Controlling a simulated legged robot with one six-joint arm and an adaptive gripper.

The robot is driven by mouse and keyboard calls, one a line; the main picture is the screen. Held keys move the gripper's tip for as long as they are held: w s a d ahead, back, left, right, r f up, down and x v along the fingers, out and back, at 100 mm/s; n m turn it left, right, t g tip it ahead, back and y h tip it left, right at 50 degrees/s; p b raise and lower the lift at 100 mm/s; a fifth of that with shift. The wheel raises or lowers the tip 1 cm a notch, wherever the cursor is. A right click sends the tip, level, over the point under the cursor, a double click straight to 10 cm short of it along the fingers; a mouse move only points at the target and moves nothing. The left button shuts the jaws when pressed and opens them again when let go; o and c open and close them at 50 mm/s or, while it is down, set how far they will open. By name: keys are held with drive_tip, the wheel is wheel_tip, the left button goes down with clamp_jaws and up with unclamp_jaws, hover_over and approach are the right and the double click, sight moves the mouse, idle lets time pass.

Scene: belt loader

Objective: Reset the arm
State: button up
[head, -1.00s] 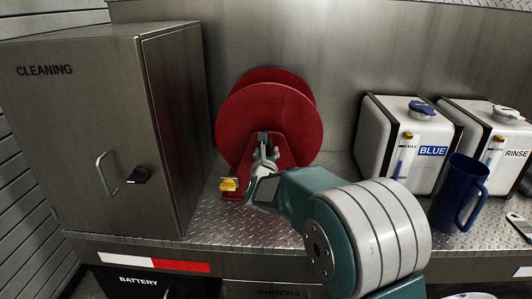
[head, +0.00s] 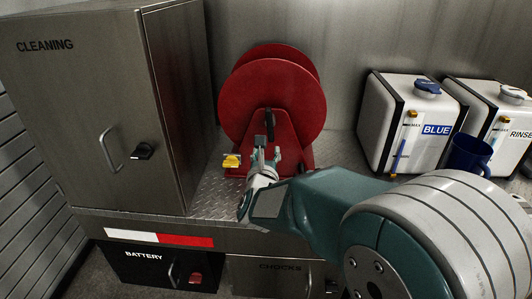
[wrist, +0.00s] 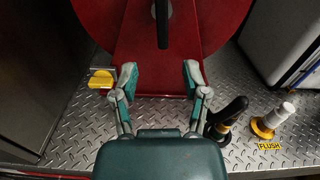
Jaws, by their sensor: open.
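My gripper (head: 266,157) is at the end of my teal and grey arm, in front of the red reel (head: 270,98). The wrist view shows my gripper (wrist: 160,80) with its two fingers spread apart and nothing between them. The base of the red reel (wrist: 140,60) lies just beyond the fingertips, with a dark upright handle (wrist: 162,22) on it. I cannot tell whether the fingers touch the reel.
A steel CLEANING cabinet (head: 75,110) stands at the left. White BLUE (head: 405,125) and RINSE (head: 490,120) containers and a blue jug (head: 469,154) are at the right. A yellow valve (head: 231,161) sits by the reel. A FLUSH fitting (wrist: 272,122) stands on the tread plate.

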drive_tip(key=s+d+n+g, duration=0.4)
drive_tip(key=s+d+n, duration=0.2)
drive_tip(key=s+n, duration=0.4)
drive_tip(key=s+d+f+n+g, duration=0.1)
drive_tip(key=s+d+n+g, duration=0.3)
drive_tip(key=s+n, duration=0.7)
drive_tip(key=s+d+f+n+g, duration=0.1)
drive_tip(key=s+d+n+g, duration=0.3)
drive_tip(key=s+d+n, duration=0.4)
drive_tip(key=s+n, duration=0.2)
drive_tip(key=n, duration=0.4)
drive_tip(key=shift+s+y, duration=0.25)
drive_tip(key=shift+y, duration=0.05)
drive_tip(key=shift+a, duration=0.1)
